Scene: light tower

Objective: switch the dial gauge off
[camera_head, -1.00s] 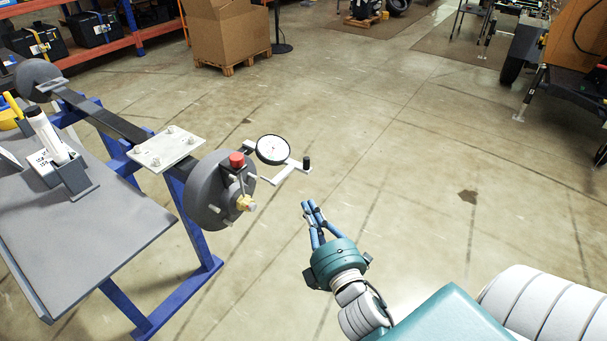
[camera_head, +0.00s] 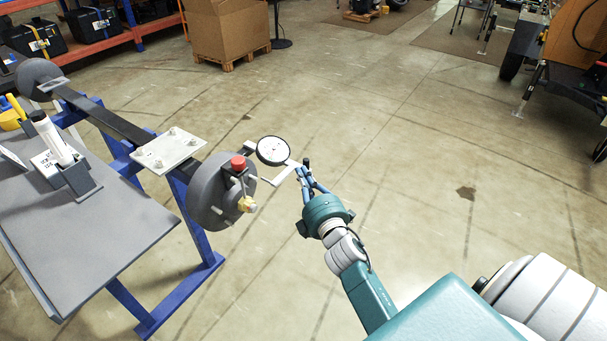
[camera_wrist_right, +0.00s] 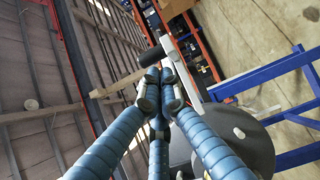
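The dial gauge (camera_head: 273,150) has a round white face with a black rim. It is on a pale bracket (camera_head: 282,177) beside the grey disc at the near end of the shaft. A black knob (camera_head: 306,162) stands at the bracket's free end; it also shows in the wrist view (camera_wrist_right: 151,57). My right gripper (camera_head: 303,174) is at this end of the bracket, its fingertips close to the knob. In the wrist view its blue fingers (camera_wrist_right: 160,88) are drawn together, with the knob just beyond them. I cannot tell whether they touch it. My left gripper is out of view.
The grey disc (camera_head: 213,190) carries a red knob (camera_head: 238,163) and a yellowish fitting (camera_head: 246,204). A blue stand (camera_head: 205,240) and a grey table (camera_head: 80,225) are at left. A cardboard box (camera_head: 228,30) stands behind.

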